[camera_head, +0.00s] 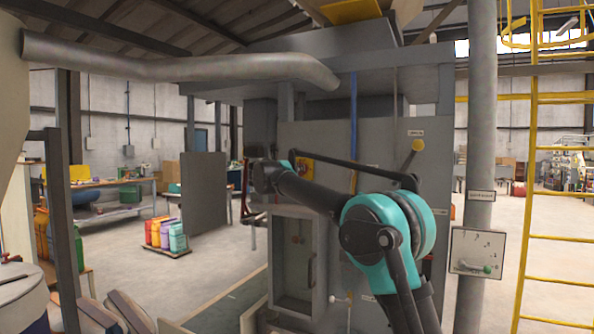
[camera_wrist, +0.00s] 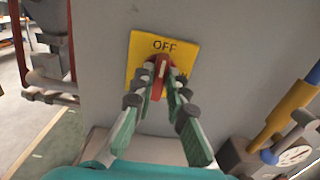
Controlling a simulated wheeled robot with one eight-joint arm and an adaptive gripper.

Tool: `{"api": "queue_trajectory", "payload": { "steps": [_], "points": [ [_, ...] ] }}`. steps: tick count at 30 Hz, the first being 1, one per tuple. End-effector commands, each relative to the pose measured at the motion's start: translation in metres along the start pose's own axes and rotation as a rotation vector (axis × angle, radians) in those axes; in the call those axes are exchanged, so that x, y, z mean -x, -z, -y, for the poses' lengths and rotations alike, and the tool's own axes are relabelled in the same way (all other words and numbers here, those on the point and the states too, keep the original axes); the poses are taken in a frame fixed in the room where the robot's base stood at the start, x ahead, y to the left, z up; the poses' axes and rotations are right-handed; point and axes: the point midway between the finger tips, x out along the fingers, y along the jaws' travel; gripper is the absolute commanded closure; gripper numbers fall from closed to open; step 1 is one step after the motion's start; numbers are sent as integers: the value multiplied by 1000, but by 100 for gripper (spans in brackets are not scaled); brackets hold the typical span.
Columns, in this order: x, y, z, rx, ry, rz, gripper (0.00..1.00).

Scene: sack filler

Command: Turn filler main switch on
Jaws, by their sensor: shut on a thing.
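The filler main switch is a red handle (camera_wrist: 162,66) on a yellow plate (camera_wrist: 186,50) marked OFF at the top. The handle stands roughly upright below the word OFF. The lower part of the plate is hidden behind my fingers. My gripper (camera_wrist: 161,76) is shut on the red handle, with a finger on each side of it. In the head view the yellow plate (camera_head: 306,169) shows on the front of the grey filler cabinet (camera_head: 375,145). My arm reaches across to it from the right, and the fingertips are hard to make out there.
A yellow knob (camera_head: 417,146) sits on the cabinet's upper right. An open recess (camera_head: 293,265) lies below the switch. A grey post with a control box (camera_head: 477,252) and a yellow ladder (camera_head: 533,180) stand at the right.

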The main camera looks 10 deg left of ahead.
Motion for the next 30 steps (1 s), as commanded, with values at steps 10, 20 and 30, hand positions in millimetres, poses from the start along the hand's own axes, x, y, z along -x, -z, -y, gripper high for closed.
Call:
{"api": "queue_trajectory", "payload": {
  "steps": [10,20,30],
  "points": [
    [0,0,0,-67,0,0,100],
    [0,0,2,-316,0,0,100],
    [0,1,4,-641,0,0,100]
  ]
}}
